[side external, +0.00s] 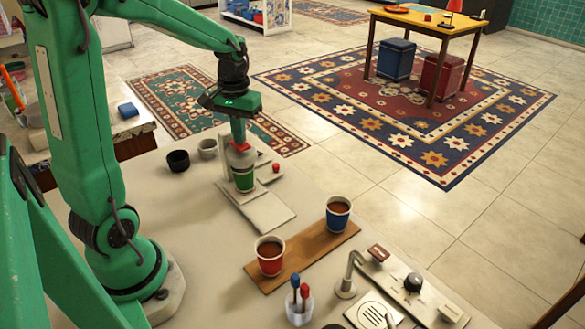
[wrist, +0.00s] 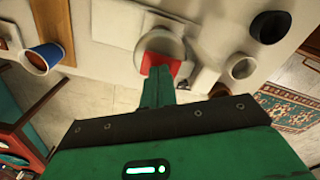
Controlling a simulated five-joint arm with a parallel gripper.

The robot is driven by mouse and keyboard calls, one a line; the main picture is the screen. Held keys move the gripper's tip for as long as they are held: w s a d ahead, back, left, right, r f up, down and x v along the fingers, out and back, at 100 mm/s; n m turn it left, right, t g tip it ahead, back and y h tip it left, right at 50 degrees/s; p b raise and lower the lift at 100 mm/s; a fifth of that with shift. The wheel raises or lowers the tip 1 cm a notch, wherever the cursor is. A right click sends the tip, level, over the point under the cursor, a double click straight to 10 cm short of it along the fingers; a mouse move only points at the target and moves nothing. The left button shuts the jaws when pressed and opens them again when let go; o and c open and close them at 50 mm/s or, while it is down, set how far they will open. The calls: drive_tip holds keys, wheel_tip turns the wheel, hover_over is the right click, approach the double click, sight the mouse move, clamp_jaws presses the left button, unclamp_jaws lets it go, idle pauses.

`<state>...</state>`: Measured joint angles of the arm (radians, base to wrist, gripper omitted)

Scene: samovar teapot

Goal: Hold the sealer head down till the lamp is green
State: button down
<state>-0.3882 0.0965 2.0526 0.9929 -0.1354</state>
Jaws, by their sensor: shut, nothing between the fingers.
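The sealer (side external: 267,211) stands on the pale counter, with a white base plate. A green cup (side external: 244,180) is under its round grey head (side external: 239,158). The head has a red part on top, which also shows in the wrist view (wrist: 176,65). My gripper (side external: 239,143) is shut and empty, pointing down at this red part; its fingertips (wrist: 158,72) appear to touch it. A small red piece (side external: 276,168), perhaps the lamp, sits beside the head; I see no green lamp on the sealer.
A red cup (side external: 270,256) and a blue cup (side external: 338,213), both with brown contents, stand on a wooden board (side external: 309,252). A black cup (side external: 178,160) and a grey cup (side external: 208,149) stand behind left. A pen holder (side external: 299,306) and a tap (side external: 347,280) are in front.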

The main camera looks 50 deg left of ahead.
drive_tip(key=shift+r, duration=1.75)
drive_tip(key=shift+s+d+r, duration=0.15)
drive_tip(key=shift+d+r, duration=0.2)
drive_tip(key=shift+d, duration=0.1)
drive_tip(key=s+d+r+m+t, duration=0.4)
drive_tip(key=s+d+m+t, duration=0.1)
drive_tip(key=s+d, duration=0.5)
drive_tip(key=d+m, duration=0.1)
drive_tip(key=d, duration=0.1)
drive_tip(key=shift+s+d+r+t, duration=0.2)
drive_tip(key=shift+s+d+t, duration=0.1)
drive_tip(key=shift+s+d, duration=0.1)
